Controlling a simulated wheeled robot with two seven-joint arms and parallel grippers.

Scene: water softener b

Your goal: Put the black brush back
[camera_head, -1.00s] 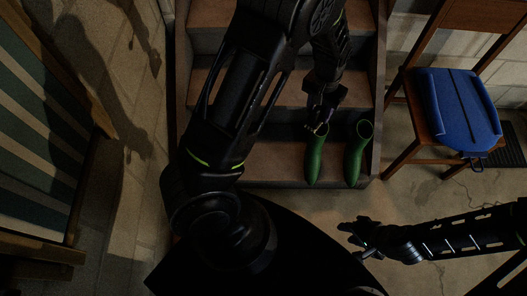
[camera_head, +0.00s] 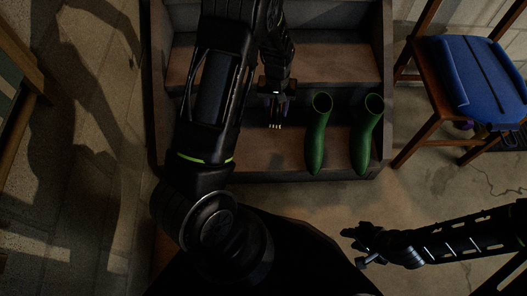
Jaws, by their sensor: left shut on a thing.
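My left gripper (camera_head: 276,124) is over the lower step of the brown stairs, just left of the left green boot (camera_head: 318,140) and apart from it. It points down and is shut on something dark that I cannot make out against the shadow. Pale tips show at its end. I cannot pick out the black brush for certain. My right gripper (camera_head: 352,246) is at the lower right, above the floor in front of the stairs. Its fingers are spread and nothing shows between them.
A second green boot (camera_head: 366,140) stands on the same step, to the right. A wooden chair (camera_head: 408,148) with a blue seat piece (camera_head: 470,80) on it is at the right. Floor before the stairs is clear.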

